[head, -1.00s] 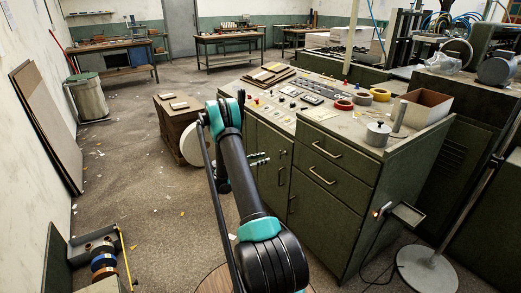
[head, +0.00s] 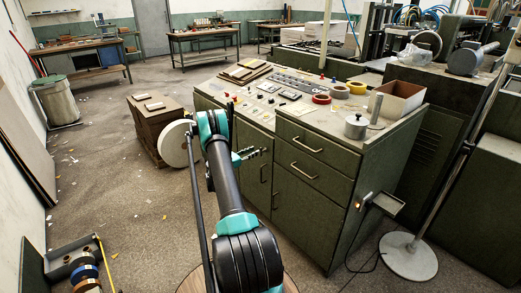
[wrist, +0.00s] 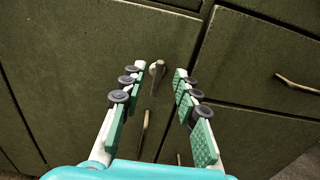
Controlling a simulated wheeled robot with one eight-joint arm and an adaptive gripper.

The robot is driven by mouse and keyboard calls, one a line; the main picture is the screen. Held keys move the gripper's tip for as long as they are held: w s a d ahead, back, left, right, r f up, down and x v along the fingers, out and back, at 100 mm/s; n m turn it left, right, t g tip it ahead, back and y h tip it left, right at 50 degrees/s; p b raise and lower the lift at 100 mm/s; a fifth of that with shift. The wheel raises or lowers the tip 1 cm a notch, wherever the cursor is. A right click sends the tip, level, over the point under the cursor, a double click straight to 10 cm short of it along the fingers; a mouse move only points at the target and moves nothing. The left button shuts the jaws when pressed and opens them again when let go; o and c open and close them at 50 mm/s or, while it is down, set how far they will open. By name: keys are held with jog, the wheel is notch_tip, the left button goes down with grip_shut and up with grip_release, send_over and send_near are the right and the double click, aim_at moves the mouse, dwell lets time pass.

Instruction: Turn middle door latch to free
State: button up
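The green cabinet (head: 335,225) stands ahead with doors and drawers. In the wrist view, a small metal latch (wrist: 157,67) sits near the top of a door panel, close to a vertical seam. My gripper (wrist: 159,74) is open, with its teal-padded fingers on either side of the latch in the picture. The latch shows between the fingertips; I cannot tell whether they touch it. A bar handle (wrist: 143,131) shows lower between the fingers. In the head view, my gripper (head: 258,153) is in front of the cabinet doors, and I cannot make out the latch there.
Drawer handles (head: 307,145) stick out to the right of my gripper. A control panel (head: 285,88), tape rolls and a metal pot (head: 356,126) are on the cabinet top. A brown box (head: 155,125) and white roll (head: 177,143) stand to the left. A lamp stand base (head: 408,257) is at right.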

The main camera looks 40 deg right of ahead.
aim_at(261, 148)
jog(key=shift+w+d, duration=0.2)
jog(key=shift+d, duration=2.9)
grip_shut()
